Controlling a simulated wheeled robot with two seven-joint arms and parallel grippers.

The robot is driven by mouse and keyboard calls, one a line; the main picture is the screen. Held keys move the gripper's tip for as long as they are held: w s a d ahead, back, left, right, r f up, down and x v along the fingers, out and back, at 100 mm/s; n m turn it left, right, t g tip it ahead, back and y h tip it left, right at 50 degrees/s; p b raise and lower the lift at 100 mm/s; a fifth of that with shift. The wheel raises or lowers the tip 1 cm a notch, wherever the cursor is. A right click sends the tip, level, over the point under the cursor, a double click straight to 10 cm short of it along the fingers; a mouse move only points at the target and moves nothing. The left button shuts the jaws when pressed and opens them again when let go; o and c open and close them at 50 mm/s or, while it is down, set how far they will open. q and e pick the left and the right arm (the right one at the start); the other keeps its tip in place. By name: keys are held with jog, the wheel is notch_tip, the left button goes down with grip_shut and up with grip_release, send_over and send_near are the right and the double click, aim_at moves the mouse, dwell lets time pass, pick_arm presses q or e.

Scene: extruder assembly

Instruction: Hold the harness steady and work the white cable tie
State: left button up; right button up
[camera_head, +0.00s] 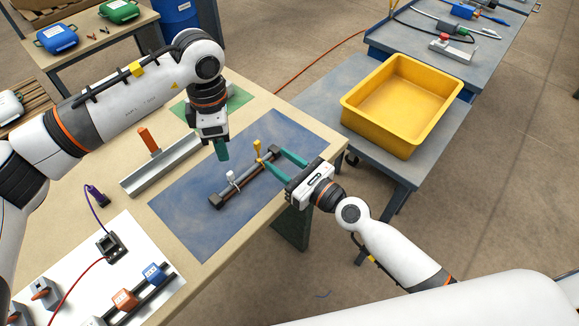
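The harness (247,181) is a dark bar-like bundle lying diagonally on the blue mat (190,215). The white cable tie (232,178) stands up from the harness near its lower-left end. A yellow tie (258,148) stands up near its upper-right end. My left gripper (222,155) points down above the mat, up and left of the harness, apart from the white tie. Its teal fingers overlap in this view, so their gap is hidden. My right gripper (271,156) is open, its teal fingers spread towards the harness's upper-right end; I cannot tell whether they touch it.
A metal channel (162,166) with an orange-handled tool (149,140) lies left of the mat. A white board (95,270) with connectors is at the lower left. A yellow bin (405,104) stands on a grey table to the right. The mat's lower-left area is clear.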

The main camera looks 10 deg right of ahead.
aim_at(230, 173)
jog(key=x, duration=1)
jog(key=shift+f, duration=0.1)
grip_shut()
pick_arm(q)
jog(key=shift+c, duration=0.8)
jog(key=n, duration=0.5)
jog(key=f+n, duration=0.1)
jog(key=n, duration=0.1)
notch_tip(230, 173, down, 9)
jog(key=shift+r, duration=0.1)
jog(key=shift+c, duration=0.2)
